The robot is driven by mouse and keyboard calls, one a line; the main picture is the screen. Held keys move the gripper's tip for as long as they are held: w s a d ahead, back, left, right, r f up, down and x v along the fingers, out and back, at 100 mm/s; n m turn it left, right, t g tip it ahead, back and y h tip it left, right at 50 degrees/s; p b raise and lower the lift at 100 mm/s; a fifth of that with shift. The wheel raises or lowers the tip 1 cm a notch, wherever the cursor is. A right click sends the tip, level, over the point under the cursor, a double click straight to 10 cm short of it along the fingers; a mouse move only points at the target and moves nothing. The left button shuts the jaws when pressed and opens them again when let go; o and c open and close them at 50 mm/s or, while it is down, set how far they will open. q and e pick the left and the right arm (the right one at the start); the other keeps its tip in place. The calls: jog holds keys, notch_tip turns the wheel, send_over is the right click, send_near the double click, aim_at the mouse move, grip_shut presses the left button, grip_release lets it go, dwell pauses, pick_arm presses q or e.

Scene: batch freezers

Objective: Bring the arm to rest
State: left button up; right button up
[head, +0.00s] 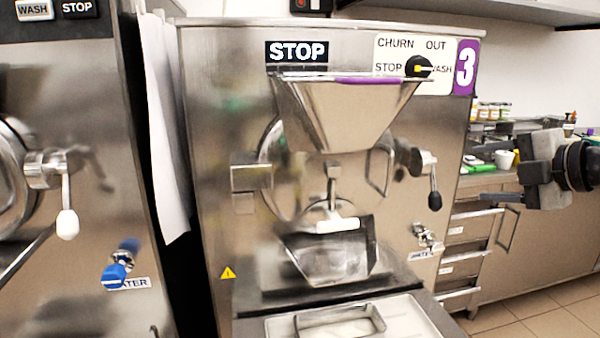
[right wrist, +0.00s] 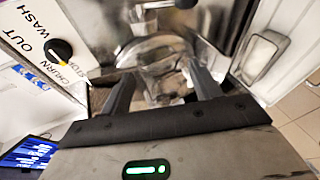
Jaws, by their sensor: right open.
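My right gripper (head: 530,172) is at the right edge of the head view, in the air to the right of freezer 3 (head: 215,130) and in front of the counter. In the right wrist view its two dark fingers (right wrist: 163,90) are spread apart, with nothing held between them. Behind the fingers a blurred metal and clear part of a machine shows. A black knob (right wrist: 62,50) on a panel marked WASH, OUT, CHURN and STOP shows at the upper left there. My left gripper is not in view.
Another freezer (head: 70,150) stands at the left. Jars (head: 490,111) and a white cup (head: 503,159) stand at the right. Tiled floor (head: 550,305) is clear.

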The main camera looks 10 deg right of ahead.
jog(key=s+a+f+m+g, duration=0.1)
jog(key=s+a+f+m, duration=0.2)
jog(key=f, duration=0.7)
jog(key=a+f+m, duration=0.3)
jog(key=a+f, duration=0.2)
jog(key=f, duration=0.5)
jog(key=s+a+f+m+g, duration=0.1)
jog(key=s+a+f+m, duration=0.2)
jog(key=f, duration=0.7)
jog(key=s+a+f+m, duration=0.5)
jog(key=s+a, duration=0.1)
jog(key=s, duration=0.2)
jog(key=s+a+f+m+h, duration=0.1)
jog(key=s+a+f+m, duration=0.4)
jog(key=s+a, duration=0.2)
jog(key=shift+s+a+m, duration=0.3)
jog(key=shift+s+m, duration=0.1)
jog(key=shift+s, duration=0.15)
jog(key=shift+f, duration=0.1)
